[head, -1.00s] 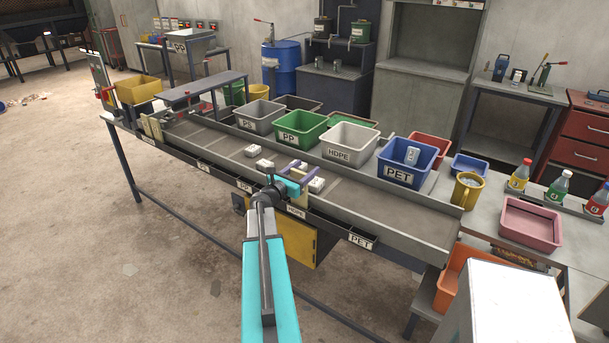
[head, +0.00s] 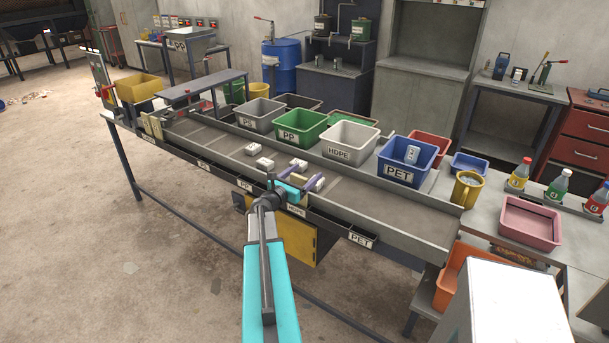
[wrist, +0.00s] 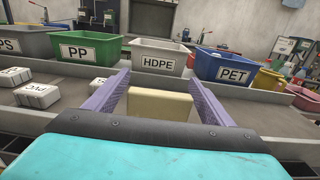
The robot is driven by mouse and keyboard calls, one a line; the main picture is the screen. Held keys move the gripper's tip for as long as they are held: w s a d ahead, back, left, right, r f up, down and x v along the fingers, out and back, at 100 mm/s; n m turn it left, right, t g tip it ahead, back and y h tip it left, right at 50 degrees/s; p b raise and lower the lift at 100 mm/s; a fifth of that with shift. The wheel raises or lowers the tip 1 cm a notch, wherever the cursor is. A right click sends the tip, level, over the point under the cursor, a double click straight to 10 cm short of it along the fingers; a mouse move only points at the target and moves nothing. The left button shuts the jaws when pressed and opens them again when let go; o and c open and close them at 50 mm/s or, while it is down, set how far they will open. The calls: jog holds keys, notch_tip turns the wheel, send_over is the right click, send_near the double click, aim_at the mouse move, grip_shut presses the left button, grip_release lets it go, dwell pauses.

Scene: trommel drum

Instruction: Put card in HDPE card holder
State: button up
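The cream card (wrist: 158,106) stands between the two purple fingers of my gripper (wrist: 157,92) in the wrist view, with a narrow gap on each side. My gripper (head: 296,184) is open in the head view, at the front rail of the sorting table. The HDPE card holder (head: 296,211) is on that rail directly below the gripper. The card's lower end is hidden, so I cannot tell how deep it sits in the holder.
Labelled bins stand behind the conveyor: grey PS, green PP (head: 302,126), grey HDPE (head: 350,140) and blue PET (head: 408,160). White blocks (head: 265,163) lie on the belt. A PET holder (head: 360,238) is on the rail to the right.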

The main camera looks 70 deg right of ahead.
jog(key=shift+r, duration=0.15)
jog(key=b+v, duration=0.3)
jog(key=v, duration=0.9)
dwell(0.3)
dwell(0.7)
jog(key=w+a+f+m+t+y, duration=0.1)
jog(key=w+a+f+m+y, duration=0.35)
jog(key=a+f, duration=1.05)
jog(key=w+a+f+m+t+y, duration=0.1)
jog(key=w+a+f+m+y, duration=0.3)
jog(key=a+f, duration=1.1)
jog(key=s+a+f+m+g+y, duration=0.1)
jog(key=s+a+f+m+y, duration=0.1)
jog(key=a, duration=1)
jog(key=s+a+f+m+g+y, duration=0.1)
jog(key=s+a+f+y, duration=0.3)
jog(key=a, duration=0.9)
jog(key=s+a+f+m+g+y, duration=0.1)
jog(key=s+a+f+m+y, duration=0.2)
jog(key=s+a+f, duration=0.3)
jog(key=a+f, duration=0.3)
jog(key=a, duration=0.4)
jog(key=shift+s+f, duration=0.15)
jog(key=shift+s, duration=0.15)
